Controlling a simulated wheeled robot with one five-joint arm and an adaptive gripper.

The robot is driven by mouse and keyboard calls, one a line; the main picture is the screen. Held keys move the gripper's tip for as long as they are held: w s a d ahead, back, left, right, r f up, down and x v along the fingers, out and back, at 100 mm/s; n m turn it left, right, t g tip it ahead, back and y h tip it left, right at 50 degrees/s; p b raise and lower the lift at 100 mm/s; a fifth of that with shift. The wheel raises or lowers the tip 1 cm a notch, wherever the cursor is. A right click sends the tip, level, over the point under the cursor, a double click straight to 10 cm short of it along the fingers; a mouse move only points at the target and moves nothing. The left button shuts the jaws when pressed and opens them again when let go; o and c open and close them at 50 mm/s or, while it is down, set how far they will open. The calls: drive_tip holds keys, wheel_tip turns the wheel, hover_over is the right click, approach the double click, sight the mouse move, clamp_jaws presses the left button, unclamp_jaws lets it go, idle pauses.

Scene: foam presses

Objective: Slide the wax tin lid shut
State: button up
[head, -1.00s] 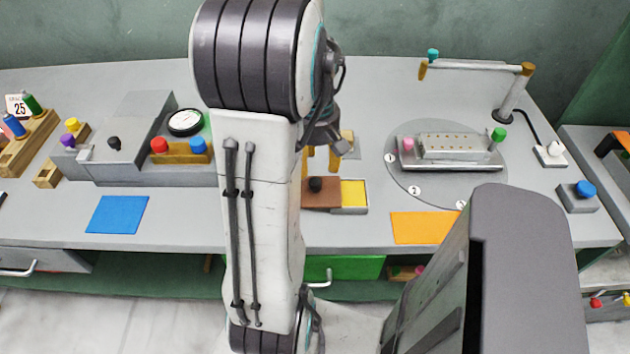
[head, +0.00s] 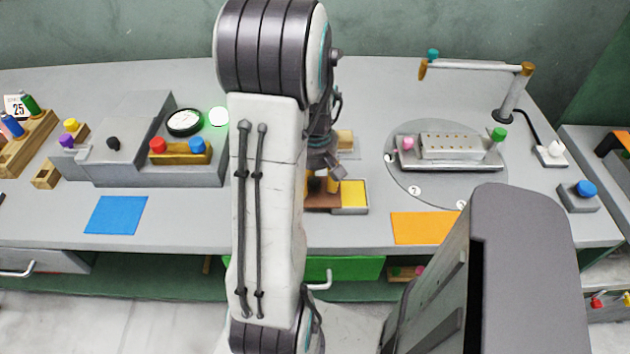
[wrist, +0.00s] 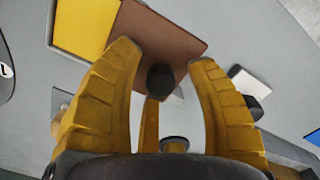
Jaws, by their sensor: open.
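The wax tin (head: 366,197) sits on the bench in the head view, with yellow wax (head: 354,192) showing at its right end. Its brown lid (head: 322,203) lies to the left of the exposed wax, so the tin is partly open. In the wrist view the yellow wax (wrist: 84,26) is at upper left, beside the brown lid (wrist: 165,35). The lid's black knob (wrist: 160,80) stands between the fingers of my gripper (wrist: 163,60), with gaps on both sides. My gripper (head: 321,186) is open above the lid; it hides the knob in the head view.
An orange mat (head: 425,228) lies to the right of the tin, below a round plate (head: 400,182) carrying a perforated metal block (head: 455,147). A grey console (head: 205,175) with red and blue knobs stands left. Bare bench separates the tin from the plate.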

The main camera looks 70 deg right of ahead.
clamp_jaws()
idle(0.3)
drive_tip(key=s, duration=0.2)
drive_tip(key=s+d, duration=0.1)
drive_tip(key=s, duration=0.1)
drive_tip(key=s+d, duration=0.1)
drive_tip(key=s, duration=0.1)
drive_tip(key=shift+s+f, duration=0.1)
drive_tip(key=shift+s, duration=0.05)
